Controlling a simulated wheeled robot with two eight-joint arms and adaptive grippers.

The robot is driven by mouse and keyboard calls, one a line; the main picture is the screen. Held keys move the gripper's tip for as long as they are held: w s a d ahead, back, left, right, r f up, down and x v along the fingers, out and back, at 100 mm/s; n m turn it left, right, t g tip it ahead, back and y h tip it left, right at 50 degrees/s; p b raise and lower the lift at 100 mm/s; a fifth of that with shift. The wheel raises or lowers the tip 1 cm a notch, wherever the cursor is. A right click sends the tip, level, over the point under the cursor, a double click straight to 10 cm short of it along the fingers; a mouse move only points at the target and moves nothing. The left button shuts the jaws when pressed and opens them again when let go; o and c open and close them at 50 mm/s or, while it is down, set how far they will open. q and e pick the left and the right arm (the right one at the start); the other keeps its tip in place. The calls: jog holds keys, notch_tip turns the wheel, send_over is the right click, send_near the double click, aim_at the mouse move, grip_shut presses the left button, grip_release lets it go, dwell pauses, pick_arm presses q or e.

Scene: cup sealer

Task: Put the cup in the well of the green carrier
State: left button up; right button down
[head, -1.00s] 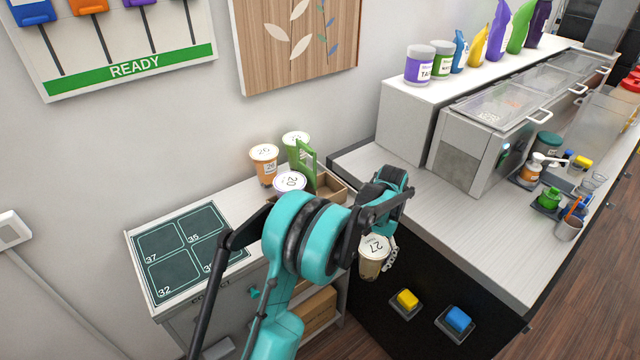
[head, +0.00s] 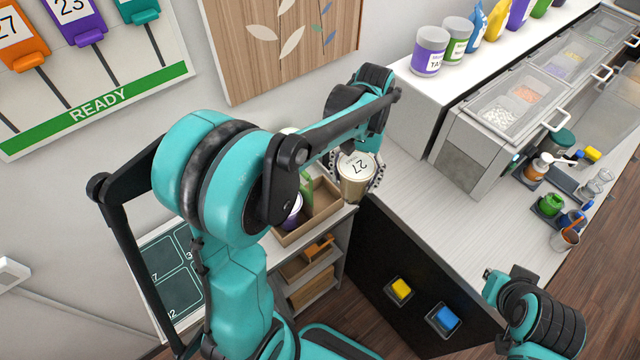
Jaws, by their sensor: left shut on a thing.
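The cup marked 27 (head: 356,182) has a pale lid and a brownish body. My left gripper (head: 357,172) is shut on it and holds it above the front right edge of the shelf top. A carrier with a tan tray (head: 322,212) and a green upright panel (head: 307,187) stands just left of the cup. An empty part of the tray shows on its right side. My left arm hides much of the carrier and the cups near it. A purple-sided cup (head: 294,212) peeks out beside my arm.
A dark numbered mat (head: 172,275) lies on the shelf top at left, partly hidden. The pale counter (head: 430,185) right of the cup has clear room. Bins (head: 510,105), jars and bottles stand behind it. Yellow (head: 401,289) and blue (head: 443,318) buttons sit lower down.

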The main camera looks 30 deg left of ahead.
pick_arm(q)
jog(key=a+f+b, duration=0.1)
jog(key=a+f, duration=0.9)
jog(key=shift+w+a+f, duration=0.25)
jog(key=shift+w+a, duration=0.05)
jog(key=shift+w, duration=0.15)
jog(key=shift+f+b, duration=0.65)
jog(key=shift+b, duration=0.05)
jog(key=o, duration=1.4)
